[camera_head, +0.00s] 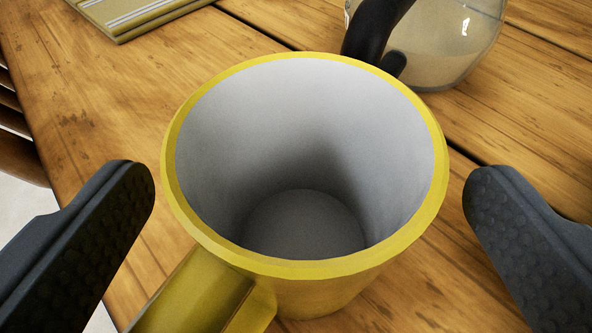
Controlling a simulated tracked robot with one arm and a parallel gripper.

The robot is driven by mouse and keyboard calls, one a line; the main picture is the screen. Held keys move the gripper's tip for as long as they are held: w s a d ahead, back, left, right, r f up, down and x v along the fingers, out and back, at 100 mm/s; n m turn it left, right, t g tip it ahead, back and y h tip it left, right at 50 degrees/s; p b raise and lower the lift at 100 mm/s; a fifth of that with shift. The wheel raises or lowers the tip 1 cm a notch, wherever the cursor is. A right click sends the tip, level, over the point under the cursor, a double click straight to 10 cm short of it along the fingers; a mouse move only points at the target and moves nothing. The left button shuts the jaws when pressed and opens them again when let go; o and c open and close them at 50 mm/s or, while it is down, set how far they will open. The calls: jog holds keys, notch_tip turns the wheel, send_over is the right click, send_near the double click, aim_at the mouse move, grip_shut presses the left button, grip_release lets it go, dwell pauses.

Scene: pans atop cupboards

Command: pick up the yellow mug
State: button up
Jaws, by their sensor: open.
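The yellow mug (340,290) stands upright on a wooden table, in the middle of the view. Its inside is pale grey and looks empty. Its handle (205,293) points to the lower left, towards the camera, and is partly cut off by the frame's bottom edge. My gripper (308,200) is open, with one dark finger to the left of the mug and the other to the right. A gap shows between each finger and the mug's rim in the picture. The fingers' depth relative to the mug is hard to tell.
A glass pot (455,45) with a black handle (374,28) stands behind the mug at the upper right. A yellowish flat item with stripes (130,15) lies at the upper left. The wooden table (75,110) ends at the left, with slats beyond it.

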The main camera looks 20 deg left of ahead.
jog(key=shift+x, duration=0.9)
jog(key=shift+s, duration=0.1)
jog(key=c, duration=1.2)
jog(key=shift+r, duration=0.1)
